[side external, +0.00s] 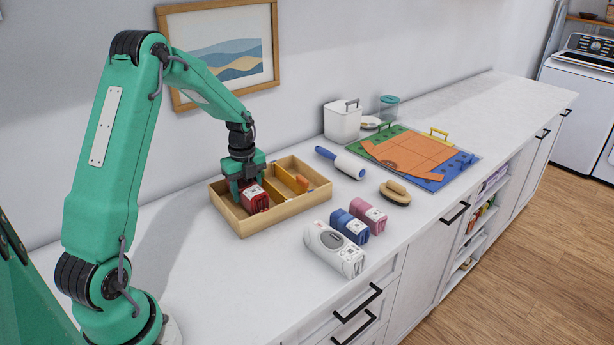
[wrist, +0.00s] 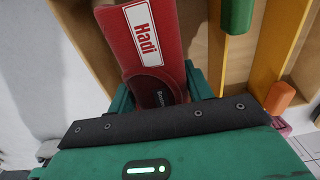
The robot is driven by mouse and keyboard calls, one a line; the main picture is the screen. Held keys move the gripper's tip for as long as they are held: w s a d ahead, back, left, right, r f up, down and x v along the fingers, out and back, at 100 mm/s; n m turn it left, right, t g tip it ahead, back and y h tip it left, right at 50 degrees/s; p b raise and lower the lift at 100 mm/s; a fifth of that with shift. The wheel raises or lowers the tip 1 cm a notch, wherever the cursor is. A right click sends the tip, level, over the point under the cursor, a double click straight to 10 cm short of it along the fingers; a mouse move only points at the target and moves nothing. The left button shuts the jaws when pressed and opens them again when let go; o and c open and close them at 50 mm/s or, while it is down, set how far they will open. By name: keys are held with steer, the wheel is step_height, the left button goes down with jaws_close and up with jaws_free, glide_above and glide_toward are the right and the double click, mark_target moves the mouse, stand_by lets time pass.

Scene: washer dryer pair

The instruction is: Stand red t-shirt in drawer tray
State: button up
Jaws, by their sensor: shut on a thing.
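The red t-shirt (side external: 254,199) is a compact folded red bundle with a white label reading "Hadi", which shows large in the wrist view (wrist: 170,30). My gripper (side external: 244,181) points down over the left part of the wooden drawer tray (side external: 244,228) and is shut on the red t-shirt. The t-shirt is within the tray's left section. Whether its underside touches the tray floor cannot be told. Orange-yellow dividers (side external: 284,181) stand in the tray to the right of it. In the wrist view, part of the bundle is hidden behind my gripper's body.
A white bundle (side external: 334,249), a blue bundle (side external: 349,227) and a pink bundle (side external: 369,215) lie on the counter right of the tray. A lint roller (side external: 341,162), a brush (side external: 395,193) and a folding board (side external: 425,158) lie farther right. The counter's front left is clear.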

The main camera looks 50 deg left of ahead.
steer(key=shift+f, duration=0.85)
steer(key=o, duration=1.2)
steer(key=shift+c, duration=0.2)
steer(key=shift+r, duration=0.15)
steer(key=shift+r, duration=3.3)
steer(key=shift+r, duration=0.1)
